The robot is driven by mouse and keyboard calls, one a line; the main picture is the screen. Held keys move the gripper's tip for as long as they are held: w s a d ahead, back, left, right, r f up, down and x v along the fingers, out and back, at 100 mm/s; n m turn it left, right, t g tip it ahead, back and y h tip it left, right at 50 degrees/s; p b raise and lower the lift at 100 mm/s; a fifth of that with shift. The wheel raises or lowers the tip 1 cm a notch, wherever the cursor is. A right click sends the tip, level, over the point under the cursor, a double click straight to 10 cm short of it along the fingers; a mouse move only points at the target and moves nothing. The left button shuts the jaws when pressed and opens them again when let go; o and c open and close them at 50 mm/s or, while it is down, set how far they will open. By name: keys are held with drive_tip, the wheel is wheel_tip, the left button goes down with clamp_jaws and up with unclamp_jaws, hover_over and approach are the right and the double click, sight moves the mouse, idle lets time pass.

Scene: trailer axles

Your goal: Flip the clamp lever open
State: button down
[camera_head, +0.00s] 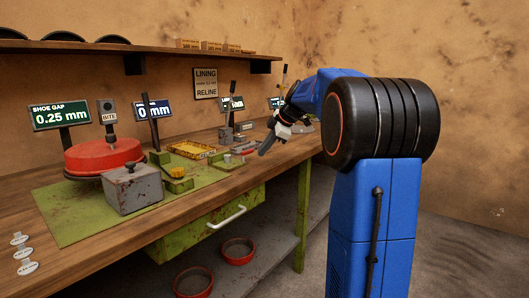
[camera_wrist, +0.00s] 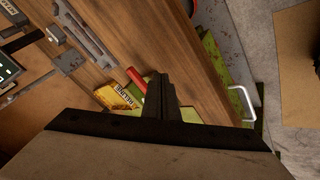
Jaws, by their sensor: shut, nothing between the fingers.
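I cannot make out the clamp lever for certain in either view. A short red bar (camera_wrist: 136,77) shows just beyond my fingers in the wrist view, and I cannot tell whether it is the lever. In the head view, green blocks (camera_head: 177,182) and small grey metal parts (camera_head: 226,136) stand on the bench, with no clear lever. My gripper (camera_head: 266,147) is above the bench's front edge, fingers pointing down to the left. In the wrist view my gripper (camera_wrist: 160,82) is shut and empty. Its fingers hide part of the bench.
Display signs (camera_head: 59,115) stand along the back. A green drawer (camera_head: 205,228) with a white handle is below. Red rings (camera_head: 238,250) lie beneath.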

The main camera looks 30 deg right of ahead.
drive_tip(key=s+d+r, duration=0.2)
drive_tip(key=d+r, duration=0.2)
drive_tip(key=r, duration=0.3)
drive_tip(key=shift+s+d, duration=0.3)
drive_tip(key=shift+s, duration=0.1)
drive_tip(key=s+a+f+m+g+h, duration=0.1)
drive_tip(key=s+a+f+m, duration=0.25)
drive_tip(key=s+a, duration=0.55)
drive_tip(key=s+a+f+m+g, duration=0.1)
drive_tip(key=s+a+f+m, duration=0.3)
drive_tip(key=s+a, duration=0.5)
drive_tip(key=s+a+f+m+h, duration=0.1)
drive_tip(key=s+a+f+m, duration=0.2)
drive_tip(key=s+f, duration=0.6)
drive_tip(key=s+a+f+m, duration=0.3)
drive_tip(key=s+a+f, duration=0.3)
drive_tip(key=s+f, duration=0.4)
drive_tip(key=shift+s+f+h, duration=0.2)
drive_tip(key=shift+s+h, duration=0.2)
drive_tip(key=shift+s, duration=0.7)
